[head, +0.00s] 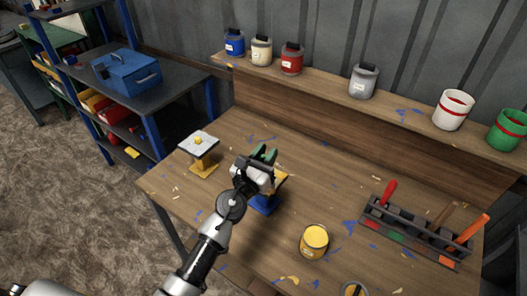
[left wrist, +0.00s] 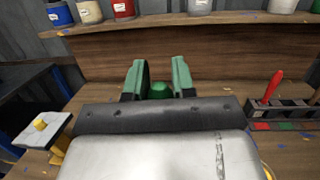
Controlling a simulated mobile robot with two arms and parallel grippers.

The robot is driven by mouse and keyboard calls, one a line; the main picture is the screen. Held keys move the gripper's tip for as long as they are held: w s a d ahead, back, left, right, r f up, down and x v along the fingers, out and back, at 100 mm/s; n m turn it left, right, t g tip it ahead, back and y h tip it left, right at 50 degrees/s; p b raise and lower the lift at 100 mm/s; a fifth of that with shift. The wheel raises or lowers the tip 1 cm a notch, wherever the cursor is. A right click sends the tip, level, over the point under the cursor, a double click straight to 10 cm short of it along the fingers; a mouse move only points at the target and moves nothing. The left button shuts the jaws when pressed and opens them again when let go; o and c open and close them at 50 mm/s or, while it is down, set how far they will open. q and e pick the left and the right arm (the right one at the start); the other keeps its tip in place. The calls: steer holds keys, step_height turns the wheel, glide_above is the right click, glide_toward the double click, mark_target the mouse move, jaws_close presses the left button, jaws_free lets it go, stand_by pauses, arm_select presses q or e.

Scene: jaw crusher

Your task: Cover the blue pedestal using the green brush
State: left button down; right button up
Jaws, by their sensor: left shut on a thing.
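My left gripper (head: 263,156) is above the middle of the workbench, over the blue pedestal (head: 264,204). The pedestal shows a blue base, with a yellowish part at its upper right; the gripper hides much of it. My right gripper is not in view.
A yellow pedestal (head: 204,168) with a grey top stands to the left. An open yellow paint can (head: 314,242) stands at front right. A dark brush rack (head: 415,235) holds red-, brown- and orange-handled tools. Paint cans line the back shelf (head: 325,82), including an open green one (head: 507,131).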

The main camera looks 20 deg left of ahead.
arm_select(q)
steer(key=shift+w+a+f+b, duration=0.1)
steer(key=shift+w+a+b, duration=0.15)
steer(key=shift+a, duration=0.55)
steer(key=shift+w+a+b, duration=0.1)
steer(key=shift+w+a, duration=0.25)
steer(key=shift+a, duration=0.45)
steer(key=w+a+b, duration=0.1)
steer(key=w+a, duration=0.1)
steer(key=a, duration=0.3)
steer(key=shift+w+a+r, duration=0.2)
steer(key=shift+a, duration=0.2)
steer(key=shift+r, duration=0.1)
step_height(320, 180, up, 5)
steer(key=p, duration=0.4)
steer(key=shift+p, duration=0.3)
